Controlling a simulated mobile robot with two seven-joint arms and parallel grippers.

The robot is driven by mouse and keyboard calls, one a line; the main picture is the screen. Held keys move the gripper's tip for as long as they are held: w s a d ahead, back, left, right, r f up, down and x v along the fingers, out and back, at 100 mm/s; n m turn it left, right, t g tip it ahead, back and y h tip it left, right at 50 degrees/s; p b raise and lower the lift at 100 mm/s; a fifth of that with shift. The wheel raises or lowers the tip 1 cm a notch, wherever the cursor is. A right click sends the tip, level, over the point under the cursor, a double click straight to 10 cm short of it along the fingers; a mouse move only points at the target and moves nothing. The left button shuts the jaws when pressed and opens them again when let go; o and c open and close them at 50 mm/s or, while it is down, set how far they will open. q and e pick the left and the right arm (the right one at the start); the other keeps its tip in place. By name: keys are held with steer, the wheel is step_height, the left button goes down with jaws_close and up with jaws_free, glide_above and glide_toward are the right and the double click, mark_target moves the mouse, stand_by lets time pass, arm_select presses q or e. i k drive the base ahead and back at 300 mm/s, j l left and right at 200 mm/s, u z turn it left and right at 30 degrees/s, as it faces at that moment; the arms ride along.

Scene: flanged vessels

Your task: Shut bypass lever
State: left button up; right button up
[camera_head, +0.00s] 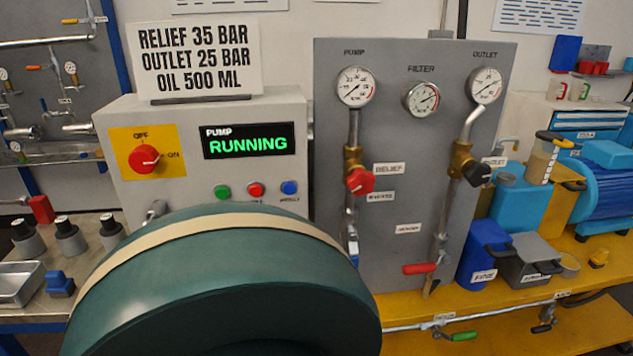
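Several levers show, and I cannot tell for sure which one is the bypass lever. A red lever (419,268) lies roughly level near the foot of the outlet pipe, on the grey panel (410,150). A blue lever (352,250) hangs about upright low on the pump pipe, partly hidden. A green lever (463,336) and a black lever (541,328) sit on the pipe along the yellow bench's front. The small labels on the panel are too blurred to read fully. Neither of my grippers is in view.
A grey pump box (210,180) reads RUNNING, with a red switch (144,159) on yellow. A red relief knob (359,181) and a black outlet knob (477,172) stick out from the panel. Blue and grey bins (485,250) stand right. The lower middle is blocked at close range.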

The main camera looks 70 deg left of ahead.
mark_target(353, 237)
steer(key=u, duration=1.75)
